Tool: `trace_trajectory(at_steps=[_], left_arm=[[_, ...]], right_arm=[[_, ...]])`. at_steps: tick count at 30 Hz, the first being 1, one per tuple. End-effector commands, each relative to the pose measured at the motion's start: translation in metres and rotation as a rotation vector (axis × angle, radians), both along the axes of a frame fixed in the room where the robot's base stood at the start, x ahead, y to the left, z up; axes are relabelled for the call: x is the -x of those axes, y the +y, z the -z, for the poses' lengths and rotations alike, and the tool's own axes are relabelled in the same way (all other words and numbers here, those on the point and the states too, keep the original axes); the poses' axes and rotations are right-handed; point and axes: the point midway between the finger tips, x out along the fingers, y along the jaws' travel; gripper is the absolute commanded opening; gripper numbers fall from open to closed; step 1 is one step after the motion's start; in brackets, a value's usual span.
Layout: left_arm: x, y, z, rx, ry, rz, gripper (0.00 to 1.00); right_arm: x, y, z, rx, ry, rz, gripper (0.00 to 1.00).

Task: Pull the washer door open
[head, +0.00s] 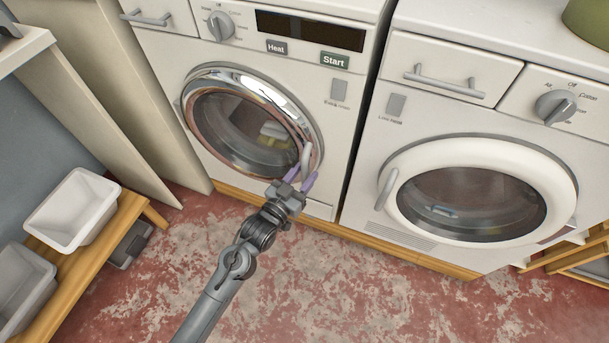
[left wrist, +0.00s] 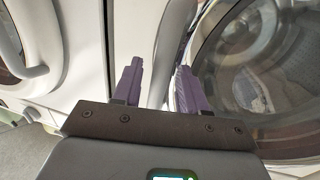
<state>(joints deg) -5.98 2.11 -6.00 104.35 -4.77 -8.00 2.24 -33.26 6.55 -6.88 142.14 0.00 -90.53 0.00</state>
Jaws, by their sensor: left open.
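The washer door (head: 247,130) is the round chrome-ringed glass door on the left machine, and it looks closed. Its pale curved handle (head: 307,156) is at the lower right of the ring. My left gripper (head: 302,178) is open, with its purple fingers at the handle's lower end. The handle appears to lie between the fingers, but I cannot tell whether they touch it. In the left wrist view the open fingers (left wrist: 158,88) are apart beside the washer door's glass (left wrist: 255,60). My right gripper is not in view.
A second machine with a white-ringed door (head: 485,190) stands close on the right. A wooden bench (head: 92,245) with a white tub (head: 72,210) is at the left. The worn red floor (head: 330,295) in front is clear.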

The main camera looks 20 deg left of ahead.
Motion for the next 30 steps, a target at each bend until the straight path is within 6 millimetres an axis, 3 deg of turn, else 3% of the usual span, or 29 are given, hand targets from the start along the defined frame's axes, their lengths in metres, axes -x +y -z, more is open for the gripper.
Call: trace_trajectory(at_steps=[13, 21, 30], left_arm=[[-0.0080, -0.0017, -0.0003, 0.000, 0.001, 0.000, 0.42], [-0.0079, -0.0016, -0.0003, 0.000, 0.000, 0.000, 0.01], [-0.0073, -0.0019, -0.0006, 0.000, 0.000, 0.002, 0.00]], right_arm=[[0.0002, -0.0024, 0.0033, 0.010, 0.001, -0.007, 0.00], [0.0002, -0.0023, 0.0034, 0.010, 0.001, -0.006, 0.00], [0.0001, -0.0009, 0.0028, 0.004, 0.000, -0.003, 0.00]])
